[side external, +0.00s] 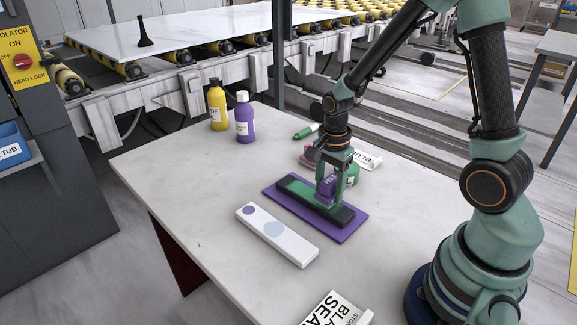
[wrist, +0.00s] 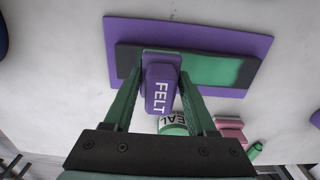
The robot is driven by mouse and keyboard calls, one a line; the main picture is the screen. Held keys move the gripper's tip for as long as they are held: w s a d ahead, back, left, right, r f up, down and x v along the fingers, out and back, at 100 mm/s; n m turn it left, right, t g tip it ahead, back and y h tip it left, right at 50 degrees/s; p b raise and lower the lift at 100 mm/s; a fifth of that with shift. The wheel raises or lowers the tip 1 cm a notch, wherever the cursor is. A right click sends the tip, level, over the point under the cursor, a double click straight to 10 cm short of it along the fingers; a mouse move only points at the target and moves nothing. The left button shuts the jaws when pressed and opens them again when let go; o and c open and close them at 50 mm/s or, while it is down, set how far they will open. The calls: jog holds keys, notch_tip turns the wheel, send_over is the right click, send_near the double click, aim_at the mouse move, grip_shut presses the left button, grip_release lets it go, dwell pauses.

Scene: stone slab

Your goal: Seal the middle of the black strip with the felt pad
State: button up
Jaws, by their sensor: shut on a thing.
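The black strip (side external: 345,217) lies on a purple mat (side external: 349,233). Green covers a long stretch of the strip, with black at its ends. In the wrist view the strip (wrist: 130,60) shows black on the left, green right of the pad and black at the far right. The pad and gripper hide part of the strip.
A green tub lettered SEAL (wrist: 173,126) stands close behind my gripper. A pink object (wrist: 231,127), a green marker (side external: 305,132), and yellow (side external: 217,106) and purple (side external: 244,119) bottles stand or lie around. A white bar (side external: 277,233) with two coloured spots lies in front of the mat.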

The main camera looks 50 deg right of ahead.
aim_at(330, 179)
jog(key=shift+f, duration=0.75)
jog(key=shift+w, duration=0.15)
jog(key=shift+w, duration=0.15)
jog(key=shift+w+f, duration=0.1)
jog(key=shift+s+f, duration=0.2)
jog(key=shift+s, duration=0.4)
jog(key=shift+w+r, duration=0.15)
jog(key=shift+r, duration=1)
jog(key=shift+w+r, duration=0.1)
jog(key=shift+r, duration=1.85)
